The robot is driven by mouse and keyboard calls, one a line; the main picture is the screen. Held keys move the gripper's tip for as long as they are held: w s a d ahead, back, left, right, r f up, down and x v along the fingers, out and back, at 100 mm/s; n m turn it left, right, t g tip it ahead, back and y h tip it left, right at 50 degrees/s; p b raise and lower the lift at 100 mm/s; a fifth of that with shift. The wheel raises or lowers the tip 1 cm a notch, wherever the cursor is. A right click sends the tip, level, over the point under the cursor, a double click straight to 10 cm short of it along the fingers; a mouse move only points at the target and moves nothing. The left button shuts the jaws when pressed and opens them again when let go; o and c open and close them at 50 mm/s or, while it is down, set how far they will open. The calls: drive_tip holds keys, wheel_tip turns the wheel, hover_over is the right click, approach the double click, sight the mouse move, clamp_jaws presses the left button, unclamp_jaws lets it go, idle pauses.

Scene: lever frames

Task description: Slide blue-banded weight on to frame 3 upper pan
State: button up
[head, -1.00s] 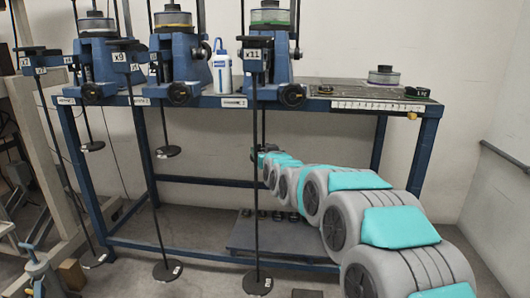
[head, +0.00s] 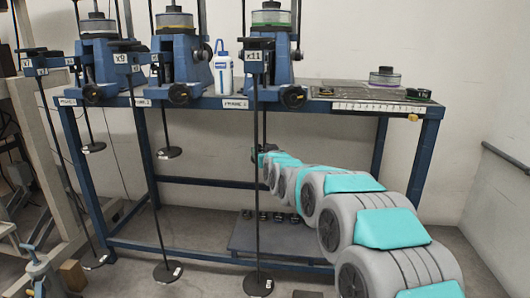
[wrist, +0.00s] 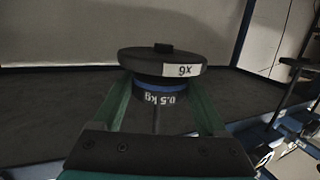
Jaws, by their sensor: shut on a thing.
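The blue-banded weight (wrist: 160,90), dark and marked 0.5 kg, is between the two green fingers of my gripper (wrist: 160,105) in the wrist view. Its lettering appears upside down. A black disc-shaped pan (wrist: 160,60) with a white tag lies directly against the weight, and a thin rod (wrist: 155,122) runs from the weight toward my gripper. In the head view my gripper (head: 262,152) is small and far off, at the long rod under frame 3 (head: 270,50). The weight and frame 3's upper pan are hidden there. Whether the weight is fully seated around the rod cannot be told.
Two more blue frames stand left on the blue bench (head: 350,102). Their rods carry an upper pan (head: 168,152) and lower pans. Frame 3's lower pan (head: 258,285) hangs near the floor. A white bottle (head: 223,70) stands beside frame 3. A low shelf (head: 270,238) lies beneath.

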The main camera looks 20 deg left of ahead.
drive_tip(key=shift+f+b, duration=0.3)
drive_tip(key=shift+f, duration=0.05)
idle(0.5)
drive_tip(key=o, duration=1.6)
drive_tip(key=shift+c, duration=0.2)
drive_tip(key=shift+s, duration=0.1)
drive_tip(key=shift+s+d+r, duration=0.15)
drive_tip(key=shift+s+d, duration=0.25)
drive_tip(key=shift+s, duration=0.15)
drive_tip(key=shift+s+d+f+b, duration=0.15)
drive_tip(key=shift+s+d+b, duration=0.25)
drive_tip(key=shift+s, duration=0.25)
drive_tip(key=shift+s+d+f+b, duration=0.15)
drive_tip(key=shift+s+d+b, duration=0.2)
drive_tip(key=shift+s, duration=0.25)
drive_tip(key=shift+r, duration=0.15)
